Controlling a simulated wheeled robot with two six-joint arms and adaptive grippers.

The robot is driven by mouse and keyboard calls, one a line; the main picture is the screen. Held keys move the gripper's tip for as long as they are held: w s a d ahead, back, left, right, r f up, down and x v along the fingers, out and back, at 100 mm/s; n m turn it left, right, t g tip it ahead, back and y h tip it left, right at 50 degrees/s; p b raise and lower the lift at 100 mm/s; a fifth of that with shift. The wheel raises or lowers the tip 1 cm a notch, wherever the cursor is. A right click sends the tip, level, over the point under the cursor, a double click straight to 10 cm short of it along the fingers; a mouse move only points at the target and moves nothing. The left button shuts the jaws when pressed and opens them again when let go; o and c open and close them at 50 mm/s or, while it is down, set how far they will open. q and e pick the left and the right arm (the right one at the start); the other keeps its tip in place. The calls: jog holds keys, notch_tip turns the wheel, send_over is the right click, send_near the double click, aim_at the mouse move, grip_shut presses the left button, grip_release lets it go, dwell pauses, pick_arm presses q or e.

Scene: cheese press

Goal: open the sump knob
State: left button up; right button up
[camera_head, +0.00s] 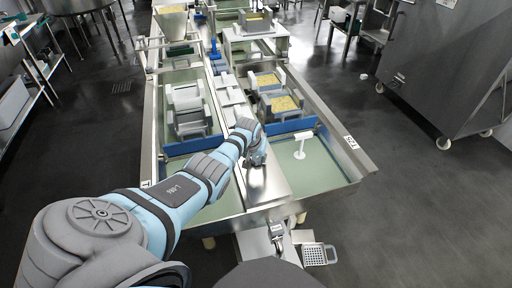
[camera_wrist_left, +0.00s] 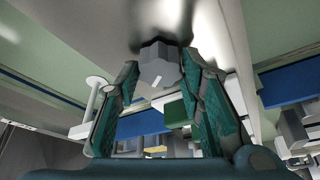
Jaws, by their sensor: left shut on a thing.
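My left gripper (camera_head: 257,156) is over the steel strip (camera_head: 264,187) between the two front basins of the press table. In the left wrist view, its two green-padded fingers (camera_wrist_left: 160,68) stand on either side of a grey faceted knob (camera_wrist_left: 158,67) with a small white mark, and are shut on it. The knob sits against the steel surface. In the head view the gripper and wrist hide the knob. My right gripper is in neither view.
A white T-shaped piece (camera_head: 301,143) stands in the right front basin (camera_head: 325,173). A blue divider (camera_head: 291,126) crosses behind it. Moulds with yellow curd (camera_head: 284,104) lie further back. A grey cabinet (camera_head: 440,60) stands at the right; the floor between is mostly clear.

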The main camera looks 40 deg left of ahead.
pick_arm(q)
jog(key=n+y, duration=0.1)
jog(key=n, duration=0.1)
jog(key=shift+n+g, duration=0.3)
jog(key=shift+n, duration=0.1)
jog(key=n+b, duration=0.2)
jog(key=shift+w+d+f+n+g+y, duration=0.1)
jog(key=shift+w+f+n+g+y, duration=0.1)
jog(key=shift+n+g+y, duration=0.15)
jog(key=n+b, duration=0.2)
jog(key=n+g+y+b, duration=0.1)
jog(key=n+b, duration=0.1)
jog(key=b, duration=0.1)
jog(key=shift+n+g, duration=0.25)
jog(key=shift+n+b, duration=0.3)
jog(key=shift+b, duration=0.25)
jog(key=shift+d+b, duration=0.1)
jog(key=shift+b, duration=0.3)
jog(key=shift+r+n+g, duration=0.1)
jog(key=shift+n+g, duration=0.2)
jog(key=shift+n, duration=0.1)
jog(key=o, duration=1.2)
jog(key=shift+c, duration=0.2)
jog(key=shift+r, duration=0.1)
